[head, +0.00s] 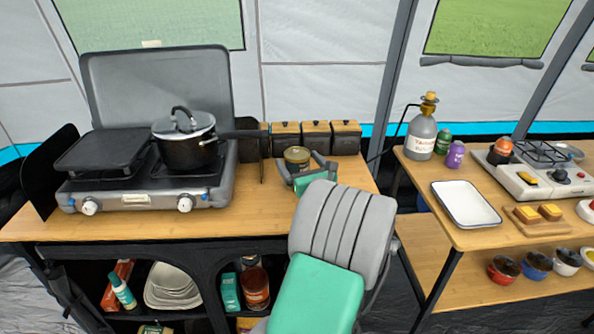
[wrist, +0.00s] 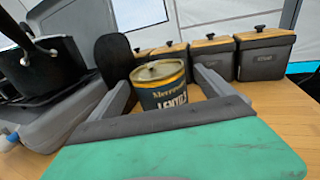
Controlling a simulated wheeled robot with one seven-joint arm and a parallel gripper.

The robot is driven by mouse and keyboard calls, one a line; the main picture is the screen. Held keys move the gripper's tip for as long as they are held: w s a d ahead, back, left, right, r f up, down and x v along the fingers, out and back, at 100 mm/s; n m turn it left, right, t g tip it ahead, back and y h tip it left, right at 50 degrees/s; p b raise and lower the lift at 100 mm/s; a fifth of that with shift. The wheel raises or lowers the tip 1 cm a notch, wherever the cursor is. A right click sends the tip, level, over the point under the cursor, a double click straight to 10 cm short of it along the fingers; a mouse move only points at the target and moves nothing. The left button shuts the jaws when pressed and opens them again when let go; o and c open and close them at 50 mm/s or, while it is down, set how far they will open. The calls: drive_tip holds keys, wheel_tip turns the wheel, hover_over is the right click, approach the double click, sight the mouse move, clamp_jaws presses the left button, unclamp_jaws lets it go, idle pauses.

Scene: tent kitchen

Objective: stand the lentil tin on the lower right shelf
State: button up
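The lentil tin (head: 298,155) stands upright on the wooden table top, right of the stove; it has a dark label and a tan lid. In the wrist view the tin (wrist: 160,88) shows "LENTIL" lettering between my fingers. My gripper (head: 304,168) is open, with one finger on each side of the tin; a small gap shows at the right finger, and contact at the left is unclear. Below the table, the right cabinet compartment holds a red-brown jar (head: 255,288) and a teal box (head: 230,291). My arm hides the cabinet's far right.
Lidded canisters (head: 316,138) stand behind the tin. The stove (head: 140,185) carries a black pot (head: 186,142) to the left. A second table (head: 455,232) on the right has a white tray (head: 466,204) and a lower shelf (head: 430,253) with bowls and bare room at left.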

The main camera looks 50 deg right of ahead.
drive_tip(key=c, duration=2)
drive_tip(key=shift+r, duration=0.1)
